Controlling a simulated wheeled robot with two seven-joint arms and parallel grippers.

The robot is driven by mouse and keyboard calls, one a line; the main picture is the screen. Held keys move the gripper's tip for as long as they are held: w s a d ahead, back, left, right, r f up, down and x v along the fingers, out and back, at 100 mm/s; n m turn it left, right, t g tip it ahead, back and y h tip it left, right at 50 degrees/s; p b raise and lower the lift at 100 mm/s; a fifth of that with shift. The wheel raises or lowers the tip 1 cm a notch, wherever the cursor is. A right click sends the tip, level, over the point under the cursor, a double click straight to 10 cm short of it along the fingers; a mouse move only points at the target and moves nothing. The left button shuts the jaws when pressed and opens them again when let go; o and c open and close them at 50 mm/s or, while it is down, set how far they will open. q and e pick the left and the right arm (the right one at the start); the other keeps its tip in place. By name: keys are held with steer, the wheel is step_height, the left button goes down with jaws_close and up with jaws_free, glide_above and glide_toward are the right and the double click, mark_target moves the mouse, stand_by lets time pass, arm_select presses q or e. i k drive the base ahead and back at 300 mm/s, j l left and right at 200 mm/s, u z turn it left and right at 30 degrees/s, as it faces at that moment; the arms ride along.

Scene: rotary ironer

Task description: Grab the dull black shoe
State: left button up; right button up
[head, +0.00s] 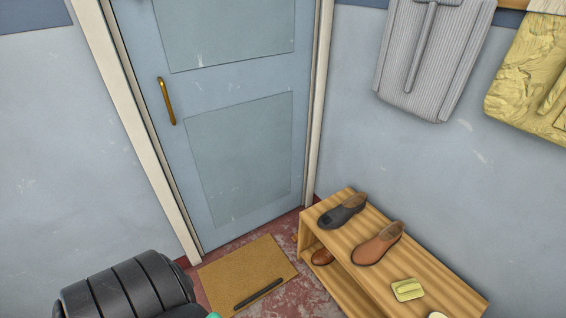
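The dull black shoe (342,211) lies on top of a wooden shoe rack (440,280), near its far left end. Its toe points to the lower left and its opening is toward the upper right. A brown shoe (378,243) sits nearby on the same top, a little closer to me. Neither of my grippers shows in the head view, and nothing is seen touching the black shoe.
A yellow-green block (407,290) lies on the rack's top. Another brown shoe (322,257) is on the lower shelf. A tan mat (235,270) with a dark bar (258,293) lies before the closed blue door (225,120). Coats (433,55) hang above.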

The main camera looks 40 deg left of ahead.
mark_target(335, 218)
steer(key=u, duration=0.7)
